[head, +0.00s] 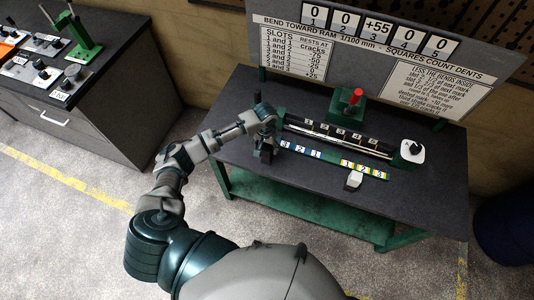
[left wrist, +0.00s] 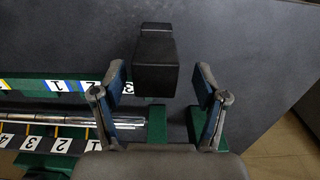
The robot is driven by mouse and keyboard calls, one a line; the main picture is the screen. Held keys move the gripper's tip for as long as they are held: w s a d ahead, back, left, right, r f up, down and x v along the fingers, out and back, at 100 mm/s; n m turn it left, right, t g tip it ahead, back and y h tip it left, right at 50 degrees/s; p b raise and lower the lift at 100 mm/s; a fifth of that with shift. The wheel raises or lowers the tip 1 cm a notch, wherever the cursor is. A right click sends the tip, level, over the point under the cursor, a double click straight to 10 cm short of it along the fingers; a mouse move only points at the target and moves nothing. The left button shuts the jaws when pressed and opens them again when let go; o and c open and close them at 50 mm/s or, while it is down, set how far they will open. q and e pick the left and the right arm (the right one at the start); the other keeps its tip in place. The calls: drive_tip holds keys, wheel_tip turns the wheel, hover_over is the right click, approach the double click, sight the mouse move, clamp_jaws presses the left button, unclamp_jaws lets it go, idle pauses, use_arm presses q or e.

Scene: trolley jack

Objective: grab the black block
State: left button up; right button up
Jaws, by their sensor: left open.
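The black block (left wrist: 155,62) shows in the left wrist view, upper centre, with a dark top face and a nearer side face. My left gripper (left wrist: 161,80) is open, one finger on each side of the block. Gaps show between the block and both fingers, so it is not gripped. In the head view my left gripper (head: 265,138) is over the table at the left end of the numbered fixture. There the block is hard to tell apart from the dark gripper parts. My right gripper is not in view.
The fixture with a steel bar (head: 335,138) and numbered slots runs right from my left gripper. A coloured numbered strip (head: 330,160), a white-topped piece (head: 353,180), a red-knobbed green ram (head: 348,104) and a sign board (head: 370,55) are nearby. The table's front left is clear.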

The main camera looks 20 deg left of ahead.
use_arm(q)
drive_tip(key=f, duration=0.5)
drive_tip(key=shift+d+f, duration=0.2)
drive_tip(key=shift+r, duration=0.1)
clamp_jaws()
